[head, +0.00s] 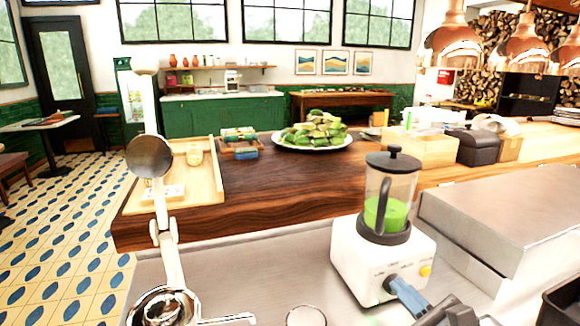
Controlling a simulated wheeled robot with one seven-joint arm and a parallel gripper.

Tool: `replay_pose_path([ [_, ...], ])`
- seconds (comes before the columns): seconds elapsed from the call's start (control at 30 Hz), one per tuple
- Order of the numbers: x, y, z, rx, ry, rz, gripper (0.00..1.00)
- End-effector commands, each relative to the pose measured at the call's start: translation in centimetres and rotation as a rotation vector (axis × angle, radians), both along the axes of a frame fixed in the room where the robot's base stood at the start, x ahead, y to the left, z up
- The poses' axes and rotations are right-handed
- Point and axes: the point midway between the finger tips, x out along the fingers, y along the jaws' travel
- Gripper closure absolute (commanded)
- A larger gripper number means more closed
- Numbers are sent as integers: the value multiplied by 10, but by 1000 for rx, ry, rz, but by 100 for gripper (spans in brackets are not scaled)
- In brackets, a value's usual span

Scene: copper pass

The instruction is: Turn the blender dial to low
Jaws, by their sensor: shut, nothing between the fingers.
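The blender (383,245) stands on the steel counter at the right, with a white base, a clear jar holding green liquid and a black lid. The fingertips are at the front face, left of the yellow button. The dial is not clearly visible and seems hidden behind the fingertips; I cannot tell its setting or whether they touch it.
A steel box (500,225) stands close to the blender's right. A chrome lever device (160,250) stands at the left. A wooden counter behind holds a tray (210,172) and a plate of green food (317,130). Steel counter left of the blender is fairly clear.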

Motion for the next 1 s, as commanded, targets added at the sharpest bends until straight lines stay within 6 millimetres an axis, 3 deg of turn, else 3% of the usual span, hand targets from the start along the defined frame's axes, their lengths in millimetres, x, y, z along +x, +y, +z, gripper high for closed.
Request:
replay_pose_path([
  [0.4,-40,-13,2,1,-2,0,100],
  [0.83,-47,-14,0,-17,-5,-5,100],
  [1.0,-77,-18,-13,-185,-18,-56,100],
])
